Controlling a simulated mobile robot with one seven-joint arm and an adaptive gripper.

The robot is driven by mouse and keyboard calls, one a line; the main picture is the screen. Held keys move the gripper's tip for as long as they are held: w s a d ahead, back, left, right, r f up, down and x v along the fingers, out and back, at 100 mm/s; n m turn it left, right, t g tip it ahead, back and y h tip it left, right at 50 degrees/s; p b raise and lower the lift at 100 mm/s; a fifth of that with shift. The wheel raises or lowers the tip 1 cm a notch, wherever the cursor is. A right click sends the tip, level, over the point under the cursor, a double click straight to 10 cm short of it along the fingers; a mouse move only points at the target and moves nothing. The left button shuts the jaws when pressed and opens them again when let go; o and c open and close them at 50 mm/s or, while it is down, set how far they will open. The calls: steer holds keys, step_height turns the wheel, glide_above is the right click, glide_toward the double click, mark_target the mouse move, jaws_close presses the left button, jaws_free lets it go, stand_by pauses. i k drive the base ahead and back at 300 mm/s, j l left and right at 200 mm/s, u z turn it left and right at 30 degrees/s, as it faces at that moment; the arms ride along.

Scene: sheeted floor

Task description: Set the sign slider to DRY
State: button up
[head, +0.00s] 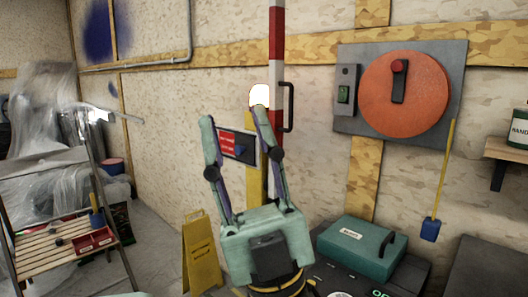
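A dark sign board (253,161) with a red lettered panel (227,143) shows between my fingers. A blue knob (240,151), seemingly its slider, is at the right of the red panel. The lettering is too small to read, so I cannot tell the setting. My gripper (234,110) is open and empty, its two fingers pointing up and away on either side of the sign in the picture. The fingers and palm hide parts of the board. I cannot tell how far the fingertips are from it.
A red-and-white post (276,70) with a black handle stands just right of the sign. A yellow floor sign (201,258) is at lower left. A teal case (361,248) is at lower right. A grey panel with an orange disc (403,93) is on the wall. A slatted rack (62,250) stands left.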

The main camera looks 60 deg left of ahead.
mark_target(245, 148)
steer(key=u, duration=1.75)
steer(key=i+j+z, duration=0.1)
steer(key=i+j, duration=0.25)
steer(key=i, duration=0.1)
